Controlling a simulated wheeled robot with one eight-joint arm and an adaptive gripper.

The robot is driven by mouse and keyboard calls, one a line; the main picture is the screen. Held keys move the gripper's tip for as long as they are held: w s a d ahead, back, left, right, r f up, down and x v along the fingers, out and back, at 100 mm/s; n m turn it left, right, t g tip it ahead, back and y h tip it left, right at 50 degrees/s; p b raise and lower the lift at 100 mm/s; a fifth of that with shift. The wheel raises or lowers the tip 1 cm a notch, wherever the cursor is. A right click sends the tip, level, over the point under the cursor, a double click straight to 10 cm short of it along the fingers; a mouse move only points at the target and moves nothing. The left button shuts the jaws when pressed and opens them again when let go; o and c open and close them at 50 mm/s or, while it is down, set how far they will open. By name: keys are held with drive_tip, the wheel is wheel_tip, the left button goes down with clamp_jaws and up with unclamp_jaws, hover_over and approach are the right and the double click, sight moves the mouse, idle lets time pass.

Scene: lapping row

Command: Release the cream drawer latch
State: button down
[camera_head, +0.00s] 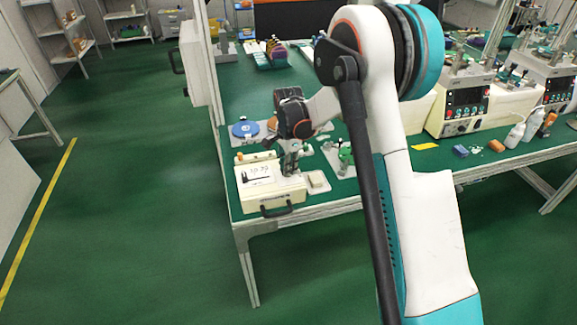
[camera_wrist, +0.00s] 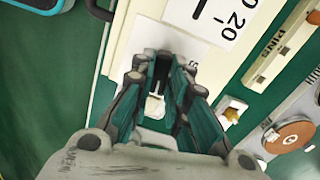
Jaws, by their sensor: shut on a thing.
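The cream drawer box (camera_head: 285,193) stands at the near left corner of the green-topped table, with a dark handle (camera_head: 277,210) on its front. My gripper (camera_head: 291,168) points down at the right part of its top. In the wrist view the gripper (camera_wrist: 160,70) is shut on a small pale piece, which looks like the drawer latch (camera_wrist: 155,105). The fingers hide much of it, and I cannot tell its position. A white card with large black marks (camera_wrist: 215,20) lies on the box top beside the fingers.
A block marked PINS (camera_wrist: 278,45) and a brown disc (camera_wrist: 290,137) on a grey plate lie right of the box in the wrist view. A blue disc (camera_head: 244,129) lies behind the box. Green floor is clear left of the table.

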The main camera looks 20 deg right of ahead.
drive_tip(key=shift+m, duration=0.9)
drive_tip(key=c, duration=1.6)
unclamp_jaws()
drive_tip(key=shift+o, duration=0.2)
wheel_tip(320, 180, up, 12)
drive_tip(key=shift+r, duration=0.1)
